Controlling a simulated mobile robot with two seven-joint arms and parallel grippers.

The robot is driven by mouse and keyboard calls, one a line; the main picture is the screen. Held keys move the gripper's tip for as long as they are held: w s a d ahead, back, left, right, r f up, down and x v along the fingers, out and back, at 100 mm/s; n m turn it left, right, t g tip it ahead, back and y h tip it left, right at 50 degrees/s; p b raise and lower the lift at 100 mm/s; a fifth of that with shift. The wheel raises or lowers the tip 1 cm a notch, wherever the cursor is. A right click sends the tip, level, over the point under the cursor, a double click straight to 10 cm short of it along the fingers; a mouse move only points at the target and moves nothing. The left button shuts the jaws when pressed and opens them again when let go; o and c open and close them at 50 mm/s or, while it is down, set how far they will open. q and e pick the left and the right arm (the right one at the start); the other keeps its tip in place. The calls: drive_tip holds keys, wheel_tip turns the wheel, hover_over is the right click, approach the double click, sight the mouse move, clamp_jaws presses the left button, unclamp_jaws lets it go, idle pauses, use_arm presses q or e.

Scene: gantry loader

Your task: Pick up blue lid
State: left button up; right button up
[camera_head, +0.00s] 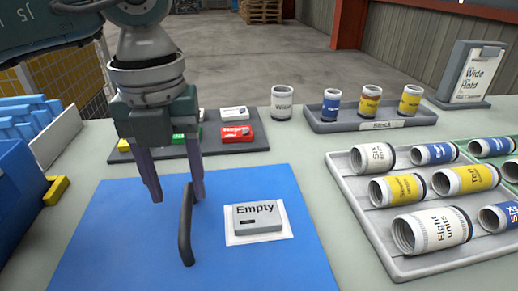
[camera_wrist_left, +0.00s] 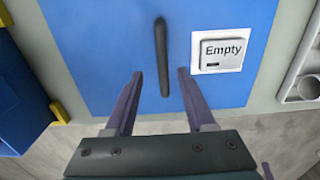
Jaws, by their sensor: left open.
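A flat blue panel that looks like the blue lid (camera_head: 115,235) lies on the table, and it also shows in the left wrist view (camera_wrist_left: 100,35). A black bar handle (camera_head: 186,228) stands up from it. In the left wrist view the handle (camera_wrist_left: 162,55) lies between the two finger lines, running away from me. My left gripper (camera_head: 176,199) is open and empty, pointing down at the handle's far end. The handle is not gripped; the exact height gap is hard to tell. In the left wrist view the open fingertips (camera_wrist_left: 160,73) flank the handle. My right gripper is not in view.
A grey "Empty" block (camera_head: 258,217) sits on a white square on the panel's right. A blue bin (camera_head: 15,200) with yellow latches is at left. A tray of cans (camera_head: 400,225) stands right. A dark tray with small boxes (camera_head: 255,140) lies behind.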

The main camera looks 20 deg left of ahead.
sight(186, 207)
use_arm(q)
wheel_tip(186, 207, down, 6)
drive_tip(key=shift+w+d+r+b, duration=0.1)
drive_tip(key=shift+d+r+b, duration=0.05)
drive_tip(key=shift+r+b, duration=0.15)
clamp_jaws()
idle(0.3)
idle(1.0)
